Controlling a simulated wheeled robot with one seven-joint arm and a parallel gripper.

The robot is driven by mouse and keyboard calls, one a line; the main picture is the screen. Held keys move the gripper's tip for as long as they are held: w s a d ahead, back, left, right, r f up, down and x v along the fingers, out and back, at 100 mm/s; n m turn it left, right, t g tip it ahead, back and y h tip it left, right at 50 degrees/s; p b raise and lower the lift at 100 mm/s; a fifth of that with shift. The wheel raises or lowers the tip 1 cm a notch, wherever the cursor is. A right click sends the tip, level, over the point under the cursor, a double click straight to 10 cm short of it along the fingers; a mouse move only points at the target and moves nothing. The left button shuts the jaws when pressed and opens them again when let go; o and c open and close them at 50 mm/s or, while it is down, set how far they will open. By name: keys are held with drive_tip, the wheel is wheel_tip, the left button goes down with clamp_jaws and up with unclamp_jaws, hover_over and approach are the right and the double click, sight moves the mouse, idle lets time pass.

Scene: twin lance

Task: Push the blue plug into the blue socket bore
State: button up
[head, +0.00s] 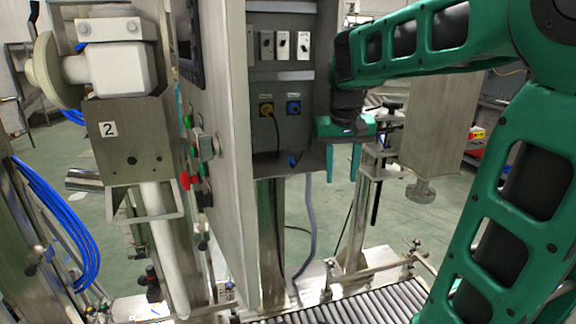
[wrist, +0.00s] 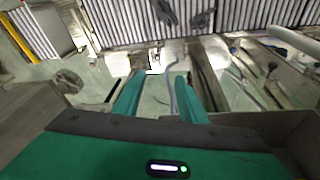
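The blue socket (head: 293,107) is on the grey panel in the head view, right of a yellow socket. A small dark blue piece, apparently the blue plug (head: 292,160), is at the ledge below the panel; its exact pose is too small to tell. My gripper (head: 342,178) hangs to the right of the ledge with its two green fingers pointing down. The fingers are apart with nothing between them. The wrist view also shows the open fingers (wrist: 158,98), with floor and machine parts beyond; I cannot make out plug or socket there.
The yellow socket (head: 266,109) has a black cable in it. The ledge (head: 266,167) juts out below the panel. A tall cabinet side (head: 233,150) stands left of it. A roller conveyor (head: 365,302) runs below. A steel box (head: 440,125) hangs right of my gripper.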

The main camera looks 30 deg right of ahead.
drive_tip(key=t, duration=0.2)
approach(291, 160)
drive_tip(key=shift+w+d+f+n, duration=0.1)
drive_tip(key=shift+w+f+n, duration=0.05)
drive_tip(key=shift+f, duration=0.25)
drive_tip(key=shift+w+d+f+n, duration=0.1)
drive_tip(key=shift+f+n, duration=0.05)
drive_tip(key=shift+f, duration=0.2)
drive_tip(key=shift+x, duration=3.25)
drive_tip(key=shift+s+a, duration=0.1)
drive_tip(key=shift+s, duration=0.05)
clamp_jaws()
